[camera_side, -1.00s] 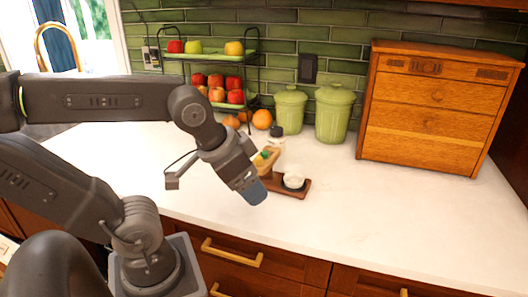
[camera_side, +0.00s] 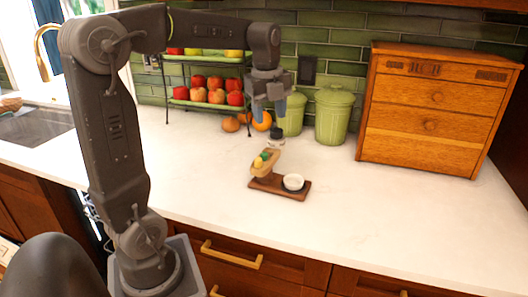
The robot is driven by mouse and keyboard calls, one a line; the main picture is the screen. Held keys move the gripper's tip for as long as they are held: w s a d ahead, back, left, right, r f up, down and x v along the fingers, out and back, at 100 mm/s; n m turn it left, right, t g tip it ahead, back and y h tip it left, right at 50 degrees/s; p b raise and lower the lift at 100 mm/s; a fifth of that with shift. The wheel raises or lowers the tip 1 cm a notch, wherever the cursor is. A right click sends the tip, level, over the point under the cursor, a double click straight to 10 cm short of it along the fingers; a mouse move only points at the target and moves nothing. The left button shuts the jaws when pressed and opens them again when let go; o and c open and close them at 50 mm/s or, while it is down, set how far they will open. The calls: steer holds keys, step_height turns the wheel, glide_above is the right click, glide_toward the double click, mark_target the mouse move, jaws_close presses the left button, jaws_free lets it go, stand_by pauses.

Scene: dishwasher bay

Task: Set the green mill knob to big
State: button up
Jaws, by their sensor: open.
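A small wooden piece (camera_side: 266,163), which seems to be the mill, stands on the left part of a dark wooden board (camera_side: 274,188) on the counter. A small green spot (camera_side: 264,155) on its upper part may be the knob. Its setting and any markings are too small to read. My gripper (camera_side: 268,114) points down, its fingers apart and empty. In the picture it is above and slightly behind the wooden piece, not touching it. A dark-topped small jar (camera_side: 276,134) shows just below the fingers; its depth relative to them is unclear.
A white bowl (camera_side: 293,182) sits at the board's right. A fruit rack (camera_side: 208,104) stands back left, a wooden drawer cabinet (camera_side: 433,113) back right. The counter's front and right are clear.

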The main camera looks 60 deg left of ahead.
mark_target(264, 153)
steer(key=w+a+f+m+g, duration=0.1)
steer(key=w+a+m, duration=0.1)
steer(key=a+m, duration=0.35)
steer(key=shift+n+h, duration=0.3)
steer(key=shift+n, duration=0.05)
steer(key=f, duration=1.3)
steer(key=shift+s+a+f, duration=0.2)
steer(key=shift+a+f, duration=0.05)
steer(key=shift+a, duration=0.1)
steer(key=shift+c, duration=0.4)
jaws_close()
steer(key=shift+n, duration=1.5)
steer(key=shift+o, duration=0.4)
jaws_free()
